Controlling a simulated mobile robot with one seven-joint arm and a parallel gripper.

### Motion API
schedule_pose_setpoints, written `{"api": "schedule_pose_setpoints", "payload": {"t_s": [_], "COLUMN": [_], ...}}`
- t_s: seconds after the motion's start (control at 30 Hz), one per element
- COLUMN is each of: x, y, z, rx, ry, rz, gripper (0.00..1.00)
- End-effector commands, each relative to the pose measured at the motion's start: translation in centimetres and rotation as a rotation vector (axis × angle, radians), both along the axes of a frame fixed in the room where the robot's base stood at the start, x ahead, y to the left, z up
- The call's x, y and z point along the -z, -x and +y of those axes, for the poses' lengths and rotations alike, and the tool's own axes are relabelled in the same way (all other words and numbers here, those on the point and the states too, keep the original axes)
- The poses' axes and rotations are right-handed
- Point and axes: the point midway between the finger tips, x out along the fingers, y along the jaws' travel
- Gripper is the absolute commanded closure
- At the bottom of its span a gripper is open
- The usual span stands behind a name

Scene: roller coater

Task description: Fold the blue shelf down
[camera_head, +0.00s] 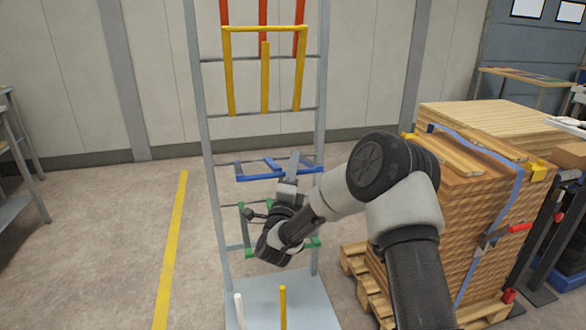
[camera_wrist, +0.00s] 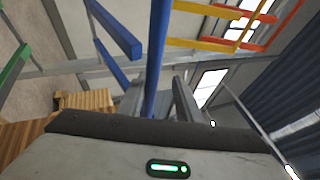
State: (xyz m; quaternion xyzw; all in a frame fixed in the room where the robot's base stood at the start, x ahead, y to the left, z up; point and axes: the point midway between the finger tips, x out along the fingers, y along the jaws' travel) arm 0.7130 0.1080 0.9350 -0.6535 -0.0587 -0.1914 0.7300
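The blue shelf (camera_head: 256,177) sits at mid-height on a grey upright rack and sticks out roughly level. Its separate blue bars show in the wrist view (camera_wrist: 112,30). My gripper (camera_head: 292,166) is at the right part of the blue shelf, partly hidden by my wrist. In the wrist view, the fingers of my gripper (camera_wrist: 160,97) are apart, with one long blue bar running between them. A gap shows on the right side of that bar; contact on its left side cannot be told.
Yellow (camera_head: 265,75) and red (camera_head: 300,30) shelves stand upright higher on the rack. A green shelf (camera_head: 245,215) is below the blue one, partly behind my arm. A strapped wooden stack (camera_head: 450,200) on a pallet stands close at right.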

Motion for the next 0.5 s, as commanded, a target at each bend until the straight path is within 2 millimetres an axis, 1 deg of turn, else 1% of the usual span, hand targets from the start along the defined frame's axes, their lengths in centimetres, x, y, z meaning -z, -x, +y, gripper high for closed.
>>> {"api": "schedule_pose_setpoints", "payload": {"t_s": [0.13, 0.23, 0.37, 0.5], "x": [0.2, 0.7, 1.6, 2.8], "y": [0.6, 1.9, 4.6, 7.9], "z": [0.1, 0.5, 1.1, 2.0], "rx": [0.000, -0.002, -0.003, -0.006], "ry": [0.000, 0.000, 0.001, 0.000], "rz": [0.000, 0.002, 0.003, 0.003], "gripper": [0.69, 0.69, 0.69, 0.69]}}
